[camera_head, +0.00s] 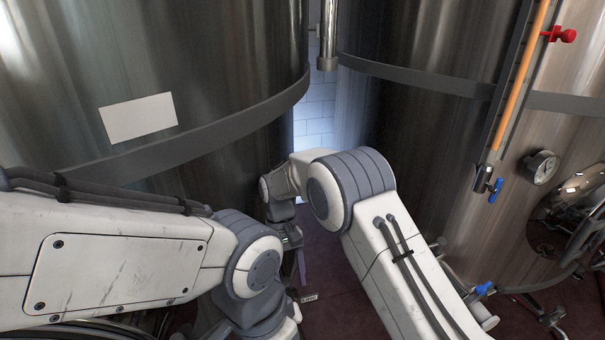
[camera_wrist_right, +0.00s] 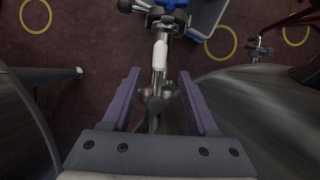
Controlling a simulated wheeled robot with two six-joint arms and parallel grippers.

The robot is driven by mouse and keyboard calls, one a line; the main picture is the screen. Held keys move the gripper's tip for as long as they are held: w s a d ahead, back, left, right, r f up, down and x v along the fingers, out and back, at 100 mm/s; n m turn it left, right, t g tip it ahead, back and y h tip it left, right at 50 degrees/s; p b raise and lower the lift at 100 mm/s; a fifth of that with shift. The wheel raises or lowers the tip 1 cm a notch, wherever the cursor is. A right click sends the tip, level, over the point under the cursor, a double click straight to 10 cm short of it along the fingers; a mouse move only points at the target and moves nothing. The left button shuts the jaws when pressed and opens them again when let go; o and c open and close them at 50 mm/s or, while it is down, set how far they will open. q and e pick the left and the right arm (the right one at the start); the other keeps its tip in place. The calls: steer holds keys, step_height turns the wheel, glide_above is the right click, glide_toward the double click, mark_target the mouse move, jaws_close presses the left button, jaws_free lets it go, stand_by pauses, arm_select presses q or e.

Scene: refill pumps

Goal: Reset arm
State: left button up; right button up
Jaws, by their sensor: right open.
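My right arm comes in from the lower right of the head view, bends at its elbow and reaches towards the gap between two tanks. My right gripper (camera_wrist_right: 158,74) is open in the right wrist view, its two purple-grey fingers spread apart and pointing down at the floor. A metal pipe fitting (camera_wrist_right: 158,95) shows between the fingers; I cannot tell how far below them it is. Nothing is seen held. My left arm comes in from the left of the head view and bends down at its joint; its gripper is not seen.
A large steel tank (camera_head: 225,50) with a white label (camera_head: 138,118) stands left, another (camera_head: 410,120) right. The right one carries a gauge (camera_head: 541,167), a red knob (camera_head: 562,35) and blue-handled valves (camera_head: 495,190). Dark red floor (camera_wrist_right: 85,45) with yellow rings (camera_wrist_right: 36,16) lies below.

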steer(key=s+r+n+t, duration=0.1)
steer(key=s+r, duration=0.4)
steer(key=r, duration=0.3)
steer(key=s+d+r+t+y, duration=0.1)
steer(key=s+d+r, duration=0.1)
steer(key=s, duration=0.4)
steer(key=s+d+r+n+t, duration=0.1)
steer(key=s+d+r, duration=0.1)
steer(key=s+d, duration=0.2)
steer(key=s+d+r+n+t+y, duration=0.1)
steer(key=s+d+r, duration=0.1)
steer(key=s, duration=0.7)
steer(key=shift+s+d+r+y, duration=0.15)
steer(key=shift+s+d+y, duration=0.2)
steer(key=shift+d, duration=0.45)
